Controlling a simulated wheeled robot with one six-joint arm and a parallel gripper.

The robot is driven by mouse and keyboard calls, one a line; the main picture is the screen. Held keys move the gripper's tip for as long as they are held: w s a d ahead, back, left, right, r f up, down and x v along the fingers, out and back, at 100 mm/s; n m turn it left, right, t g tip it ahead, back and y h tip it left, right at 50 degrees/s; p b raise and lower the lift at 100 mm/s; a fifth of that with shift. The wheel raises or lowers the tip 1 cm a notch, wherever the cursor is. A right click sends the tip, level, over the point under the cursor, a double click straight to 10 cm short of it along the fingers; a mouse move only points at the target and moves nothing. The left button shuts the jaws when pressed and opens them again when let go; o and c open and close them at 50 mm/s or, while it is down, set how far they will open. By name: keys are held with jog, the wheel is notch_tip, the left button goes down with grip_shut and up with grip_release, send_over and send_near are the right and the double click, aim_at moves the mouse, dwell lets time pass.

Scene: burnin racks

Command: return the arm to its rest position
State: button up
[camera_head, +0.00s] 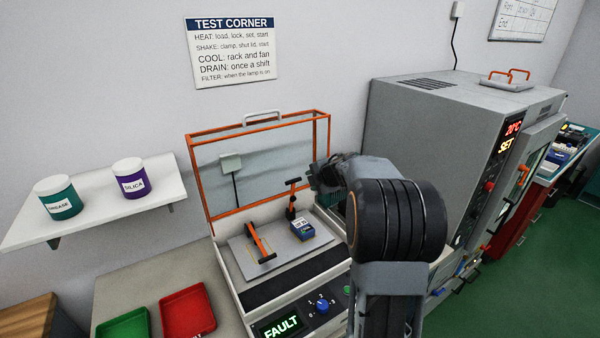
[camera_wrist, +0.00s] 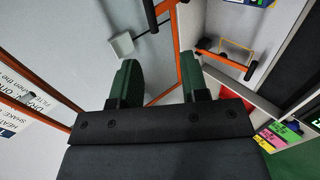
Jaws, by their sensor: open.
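My arm rises in front of the test bench in the head view, and its bulky joint covers part of the scene. My gripper (camera_head: 326,182) is partly hidden behind the arm, close to the right side of the raised orange-framed lid (camera_head: 262,165). In the wrist view my gripper (camera_wrist: 160,75) shows two green fingers set well apart, with nothing between them. The orange lid frame and a wall socket lie beyond the fingers there.
The shaker (camera_head: 275,285) has its lid up, a blue device (camera_head: 302,230) on its plate, and a FAULT display (camera_head: 281,326). A large grey oven (camera_head: 425,125) stands right. A shelf (camera_head: 95,207) with two jars is left. Green (camera_head: 124,328) and red (camera_head: 188,313) trays lie below.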

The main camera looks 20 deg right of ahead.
jog(key=s+d+m+h, duration=0.2)
jog(key=d+m+h, duration=0.4)
jog(key=m, duration=0.2)
jog(key=s+a+m+g+h, duration=0.2)
jog(key=s+m+g, duration=0.1)
jog(key=s+m, duration=0.4)
jog(key=s+a+f+m+g+y+b, duration=0.1)
jog(key=s+a+m+y, duration=0.1)
jog(key=s+a, duration=0.8)
jog(key=s+a+f+m+g+y+b, duration=0.1)
jog(key=s+a+f+m+y+b, duration=0.1)
jog(key=s+a+y, duration=0.3)
jog(key=shift+s+a+f+g, duration=0.3)
jog(key=shift+s+a, duration=2.05)
jog(key=shift+a, duration=1.75)
jog(key=shift+d, duration=0.1)
